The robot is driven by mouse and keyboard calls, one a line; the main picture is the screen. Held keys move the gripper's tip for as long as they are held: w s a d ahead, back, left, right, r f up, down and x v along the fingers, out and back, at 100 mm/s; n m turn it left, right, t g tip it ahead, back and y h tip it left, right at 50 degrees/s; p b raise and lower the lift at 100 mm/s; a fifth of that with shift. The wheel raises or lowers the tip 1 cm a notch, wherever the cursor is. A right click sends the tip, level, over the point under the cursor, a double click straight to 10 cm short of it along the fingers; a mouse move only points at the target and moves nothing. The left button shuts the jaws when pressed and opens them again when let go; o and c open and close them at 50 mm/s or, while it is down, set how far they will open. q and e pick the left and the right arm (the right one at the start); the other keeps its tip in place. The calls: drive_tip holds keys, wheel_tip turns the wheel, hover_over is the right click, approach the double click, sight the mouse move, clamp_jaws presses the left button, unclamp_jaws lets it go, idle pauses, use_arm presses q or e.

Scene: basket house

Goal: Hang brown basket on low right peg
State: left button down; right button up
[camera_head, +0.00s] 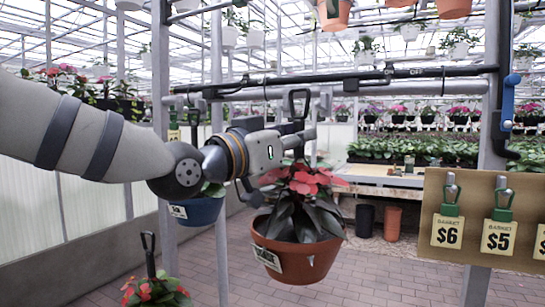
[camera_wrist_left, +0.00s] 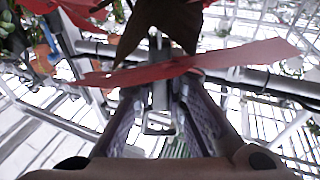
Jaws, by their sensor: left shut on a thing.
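The brown basket (camera_head: 300,262) is a terracotta-coloured pot with red flowers, dark leaves and a white tag. It hangs upright in the air below my left gripper (camera_head: 300,139). In the left wrist view, a red petal (camera_wrist_left: 190,70) and dark leaves cross in front of the fingers (camera_wrist_left: 160,115) and partly hide the grip. I cannot single out the low right peg. My right gripper is out of view.
A blue basket (camera_head: 201,210) hangs behind my left wrist. Another red-flowered plant (camera_head: 155,291) with a black hanger stands low at left. A price board (camera_head: 483,222) and an upright post (camera_head: 490,130) are at right. Terracotta pots (camera_head: 334,14) hang above.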

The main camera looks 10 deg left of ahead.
use_arm(q)
drive_tip(key=shift+d+r, duration=0.1)
drive_tip(key=shift+r, duration=0.55)
drive_tip(key=shift+w+d, duration=0.15)
drive_tip(key=shift+w, duration=0.3)
drive_tip(key=w+d+b, duration=0.1)
drive_tip(key=w+d, duration=0.1)
drive_tip(key=w, duration=0.5)
drive_tip(key=shift+f, duration=0.2)
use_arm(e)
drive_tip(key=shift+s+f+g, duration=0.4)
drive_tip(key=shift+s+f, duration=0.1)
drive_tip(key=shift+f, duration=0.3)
use_arm(q)
drive_tip(key=shift+w+d, duration=0.1)
drive_tip(key=shift+w, duration=0.05)
